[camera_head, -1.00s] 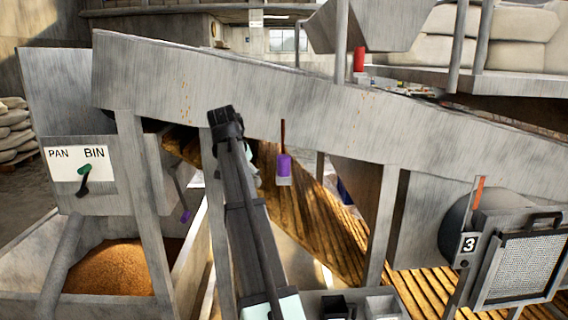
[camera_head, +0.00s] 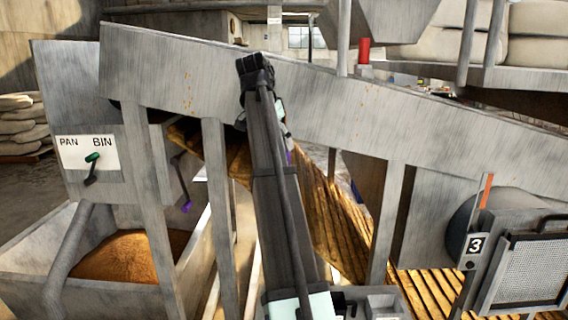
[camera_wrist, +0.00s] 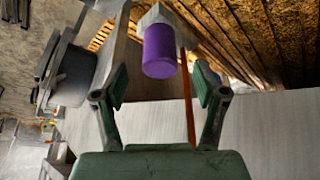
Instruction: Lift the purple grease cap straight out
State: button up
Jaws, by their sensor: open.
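The purple grease cap (camera_wrist: 160,52) is a short cylinder on a grey block (camera_wrist: 152,20) in the wrist view. A thin orange-brown rod (camera_wrist: 188,100) stands out beside it. My gripper (camera_wrist: 161,82) is open, with a green-padded finger to either side of the cap in the picture. The cap looks a little beyond the fingertips, and I see no finger touching it. In the head view only a sliver of the purple cap (camera_head: 289,157) shows beside my arm, which covers the rest. The fingers cannot be made out in the head view.
A long sloping grey metal chute (camera_head: 200,75) runs behind my arm, with grey posts (camera_head: 217,190) below it. A PAN/BIN panel (camera_head: 88,155) with a green-knobbed lever stands left, above a grain-filled bin (camera_head: 28,262). A mesh-fronted unit marked 3 (camera_head: 474,245) stands right.

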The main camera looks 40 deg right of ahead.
jog(key=x, duration=0.5)
jog(key=shift+f, duration=0.2)
jog(key=shift+c, duration=0.3)
jog(key=c, duration=1.2)
